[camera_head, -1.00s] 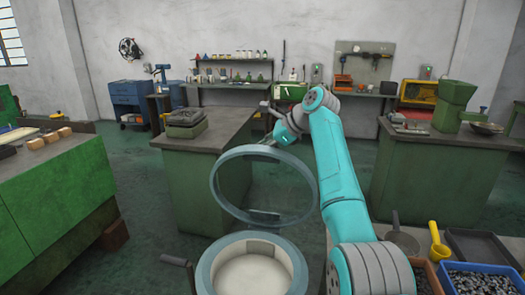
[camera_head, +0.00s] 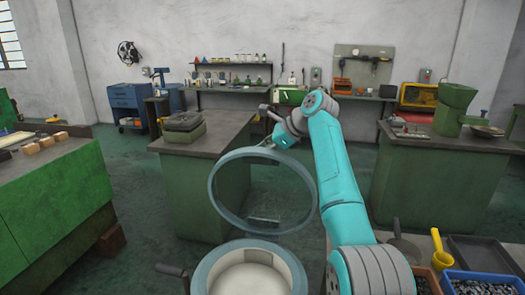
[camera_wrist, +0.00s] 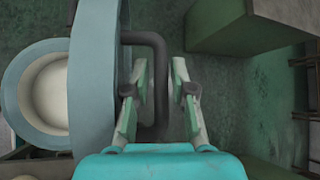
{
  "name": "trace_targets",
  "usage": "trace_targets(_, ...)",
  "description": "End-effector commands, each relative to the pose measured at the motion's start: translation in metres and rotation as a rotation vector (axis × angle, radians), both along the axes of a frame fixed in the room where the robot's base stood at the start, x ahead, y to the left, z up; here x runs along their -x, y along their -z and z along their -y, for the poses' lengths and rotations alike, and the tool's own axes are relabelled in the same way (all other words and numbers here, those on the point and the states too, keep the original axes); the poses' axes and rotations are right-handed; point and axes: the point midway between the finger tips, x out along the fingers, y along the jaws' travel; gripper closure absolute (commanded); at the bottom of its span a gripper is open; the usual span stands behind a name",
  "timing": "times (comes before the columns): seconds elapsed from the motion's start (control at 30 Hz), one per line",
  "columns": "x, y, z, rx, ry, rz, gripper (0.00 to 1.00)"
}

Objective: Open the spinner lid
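The spinner lid (camera_head: 215,199) is a round clear disc with a grey-blue rim. In the head view it stands steeply raised above the spinner bowl (camera_head: 207,273), whose pale inside is exposed. In the wrist view the lid rim (camera_wrist: 95,85) is edge-on, with the bowl (camera_wrist: 50,95) to its left. A dark bent handle (camera_wrist: 160,75) sticks out from the lid. My gripper (camera_wrist: 160,100) is open, with its fingers on either side of the handle bar and a gap towards the right finger. In the head view my gripper (camera_head: 280,138) is at the lid's top edge.
A green bench with a dark top (camera_head: 215,140) stands just behind the lid. Another green bench (camera_head: 440,180) is at right and a green machine table (camera_head: 55,190) at left. Bins of small parts (camera_head: 480,285) and a yellow scoop (camera_head: 440,255) are at the lower right.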

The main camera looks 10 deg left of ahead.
Motion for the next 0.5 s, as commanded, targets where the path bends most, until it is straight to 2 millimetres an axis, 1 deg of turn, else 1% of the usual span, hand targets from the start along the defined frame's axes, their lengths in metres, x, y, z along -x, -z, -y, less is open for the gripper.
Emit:
trace_targets(0.17, 0.000, -0.001, 0.001, 0.000, 0.000, 0.000, 0.75)
trace_targets(0.27, 0.001, -0.006, 0.007, 0.000, 0.001, 0.001, 0.75)
trace_targets(0.37, 0.004, -0.015, 0.017, -0.001, 0.003, 0.001, 0.75)
trace_targets(0.5, 0.010, -0.034, 0.036, -0.001, 0.001, 0.003, 0.75)
